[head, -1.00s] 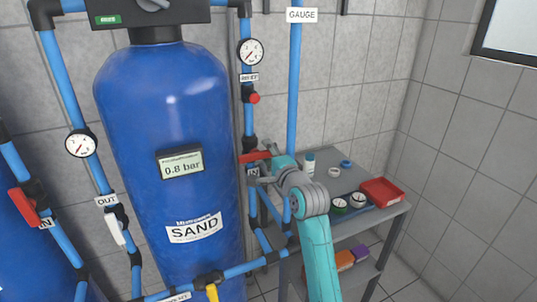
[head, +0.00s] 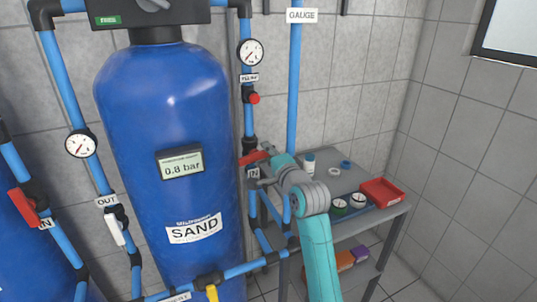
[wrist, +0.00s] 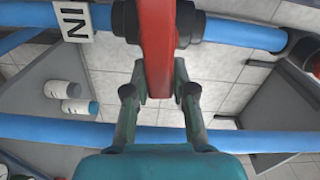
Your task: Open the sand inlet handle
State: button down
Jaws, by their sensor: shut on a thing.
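The red sand inlet handle (head: 252,158) is on the blue pipe just right of the SAND tank (head: 165,120), above a small IN label (head: 253,173). In the wrist view the red handle (wrist: 157,45) runs down between my fingers from a black valve body. My gripper (wrist: 160,97) is shut on the handle's lower end in that view, one finger on each side. In the head view my gripper (head: 267,168) is small and partly hidden by my own wrist.
A grey table (head: 375,222) with a red tray (head: 382,191), gauges and bottles stands right of the pipe. Blue pipes run close around the valve. A red knob (head: 254,99) and a gauge (head: 251,53) sit above it.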

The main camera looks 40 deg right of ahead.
aim_at(252, 141)
jog(key=n, duration=0.1)
jog(key=r+n, duration=0.1)
jog(key=n, duration=0.2)
jog(key=shift+w+a+r, duration=0.1)
jog(key=shift+a+r, duration=0.05)
jog(key=shift+a, duration=0.1)
jog(key=n, duration=0.2)
jog(key=r+n, duration=0.1)
jog(key=n, duration=0.1)
jog(key=shift+w+a, duration=0.1)
jog(key=shift+a, duration=0.25)
jog(key=n, duration=0.3)
jog(key=a+n, duration=0.1)
jog(key=shift+w+a+r, duration=0.1)
jog(key=shift+w+r, duration=0.05)
jog(key=shift+r, duration=0.1)
jog(key=shift+w+a+r+n, duration=0.1)
jog(key=shift+a+n, duration=0.2)
jog(key=shift+n, duration=0.7)
jog(key=shift+w+a+n, duration=0.1)
jog(key=shift+a+n, duration=0.15)
jog(key=shift+n, duration=0.75)
jog(key=c, duration=0.9)
grip_release()
jog(key=shift+c, duration=0.2)
jog(key=shift+s, duration=0.1)
